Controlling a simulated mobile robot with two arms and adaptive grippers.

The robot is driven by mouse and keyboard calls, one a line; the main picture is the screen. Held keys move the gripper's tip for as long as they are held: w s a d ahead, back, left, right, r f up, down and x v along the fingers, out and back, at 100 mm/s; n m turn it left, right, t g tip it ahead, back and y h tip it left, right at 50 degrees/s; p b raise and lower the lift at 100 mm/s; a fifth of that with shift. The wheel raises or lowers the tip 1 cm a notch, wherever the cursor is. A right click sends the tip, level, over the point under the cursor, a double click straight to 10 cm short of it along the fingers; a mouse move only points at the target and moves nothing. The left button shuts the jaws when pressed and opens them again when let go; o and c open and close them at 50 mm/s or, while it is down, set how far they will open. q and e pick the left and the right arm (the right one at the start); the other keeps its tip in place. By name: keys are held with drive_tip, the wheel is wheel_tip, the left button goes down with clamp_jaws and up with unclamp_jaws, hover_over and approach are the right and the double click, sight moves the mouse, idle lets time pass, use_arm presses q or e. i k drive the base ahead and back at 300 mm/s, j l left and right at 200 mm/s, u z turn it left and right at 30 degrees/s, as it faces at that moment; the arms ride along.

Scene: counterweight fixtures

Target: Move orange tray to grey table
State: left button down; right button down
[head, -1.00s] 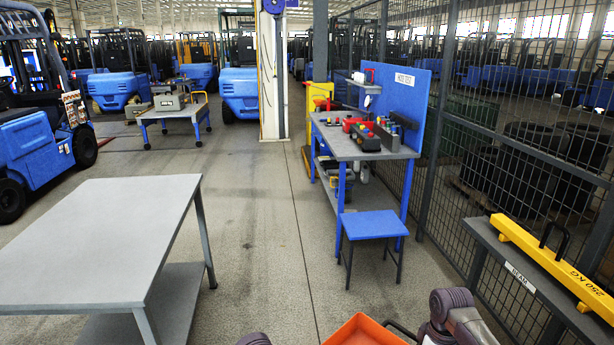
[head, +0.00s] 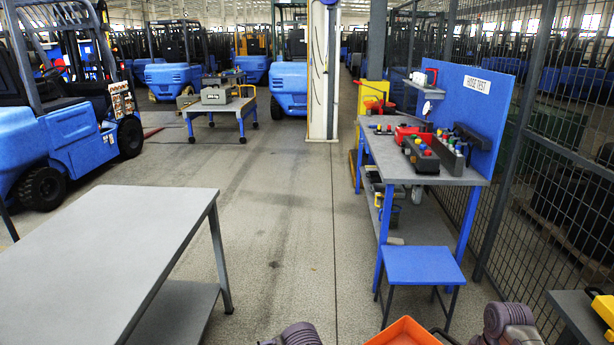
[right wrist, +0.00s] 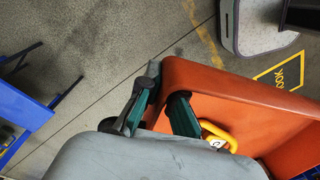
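The orange tray (head: 403,333) shows only as a corner at the bottom edge of the head view. In the right wrist view the tray (right wrist: 225,85) is large, with a yellow looped object (right wrist: 222,133) inside. My right gripper (right wrist: 155,112) has one finger inside the tray's wall and one outside, closed on the wall. The tray is held above the floor. The grey table (head: 120,250) stands at the left of the head view, its visible top bare, with a lower shelf. My left gripper is out of view; only part of that arm shows at the bottom edge.
A blue stool (head: 422,266) stands ahead right, before a workbench (head: 455,178) holding several items. A mesh fence (head: 570,150) and a side bench (head: 578,315) line the right. Open floor (head: 285,230) lies between the grey table and the stool. A forklift (head: 60,140) stands far left.

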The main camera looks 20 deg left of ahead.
sight(86, 283)
drive_tip(key=i, duration=1.3)
drive_tip(key=i+u, duration=0.15)
drive_tip(key=i, duration=0.4)
drive_tip(key=i+l+u, duration=0.1)
drive_tip(key=i, duration=0.4)
drive_tip(key=u, duration=2.7)
drive_tip(key=i+u, duration=0.15)
drive_tip(key=u, duration=0.15)
drive_tip(key=i+j, duration=0.15)
drive_tip(key=i, duration=0.3)
drive_tip(key=i+j, duration=0.15)
drive_tip(key=i, duration=0.25)
drive_tip(key=i+j, duration=0.15)
drive_tip(key=i, duration=0.3)
